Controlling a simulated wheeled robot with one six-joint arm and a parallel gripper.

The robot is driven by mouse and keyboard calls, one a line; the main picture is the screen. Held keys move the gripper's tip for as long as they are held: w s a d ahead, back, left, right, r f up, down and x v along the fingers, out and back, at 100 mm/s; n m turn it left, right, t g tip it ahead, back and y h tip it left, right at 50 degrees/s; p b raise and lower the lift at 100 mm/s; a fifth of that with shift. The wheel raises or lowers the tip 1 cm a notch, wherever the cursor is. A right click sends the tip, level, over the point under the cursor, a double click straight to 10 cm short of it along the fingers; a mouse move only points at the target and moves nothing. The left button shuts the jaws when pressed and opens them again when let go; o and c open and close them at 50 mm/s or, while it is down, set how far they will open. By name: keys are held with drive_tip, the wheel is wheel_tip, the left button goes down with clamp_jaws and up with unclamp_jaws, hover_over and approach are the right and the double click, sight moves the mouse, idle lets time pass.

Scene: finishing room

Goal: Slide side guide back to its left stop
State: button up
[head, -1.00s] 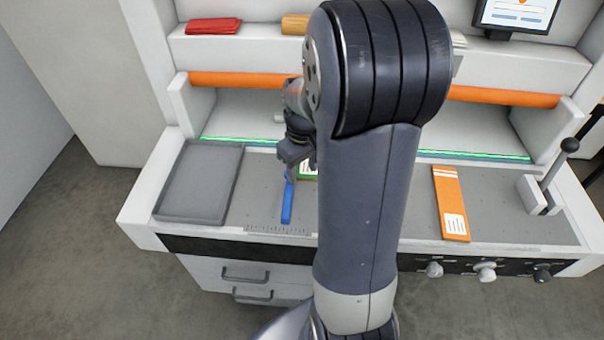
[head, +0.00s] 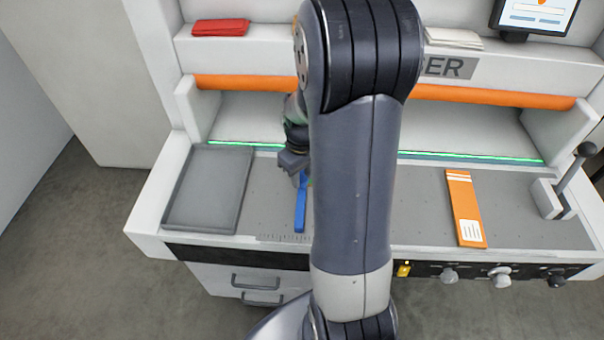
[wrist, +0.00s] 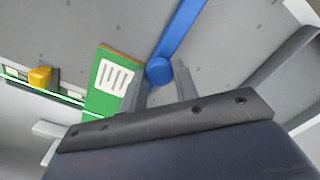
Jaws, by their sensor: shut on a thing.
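The side guide is a blue bar (head: 300,208) lying front to back on the grey bed, right of the grey tray. In the wrist view its bar (wrist: 186,32) runs up to the top edge and ends in a round blue knob (wrist: 159,70). My gripper (head: 298,174) is at the guide's far end. In the wrist view my gripper (wrist: 161,82) has its two fingers on either side of the knob, shut on it. A green card with a white label (wrist: 106,80) lies close beside the left finger. I cannot make out the left stop.
The grey tray (head: 169,216) lies left of the guide, with a strip of bare bed between them. A ruler scale (head: 270,238) runs along the front edge. An orange card (head: 465,205) and a lever (head: 570,178) are at right. My arm hides the middle.

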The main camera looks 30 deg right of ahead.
clamp_jaws()
drive_tip(key=w+a, duration=0.2)
drive_tip(key=a, duration=0.1)
drive_tip(key=w+a, duration=0.2)
drive_tip(key=a, duration=0.1)
drive_tip(key=w+a, duration=0.2)
drive_tip(key=shift+a+r+b, duration=0.1)
drive_tip(key=shift+a+b, duration=0.25)
drive_tip(key=shift+a, duration=0.05)
drive_tip(key=shift+o, duration=0.9)
unclamp_jaws()
drive_tip(key=shift+o, duration=1.4)
drive_tip(key=shift+w+a, duration=0.1)
drive_tip(key=shift+a, duration=0.05)
drive_tip(key=shift+o, duration=0.8)
wheel_tip(320, 180, up, 11)
drive_tip(key=b, duration=0.1)
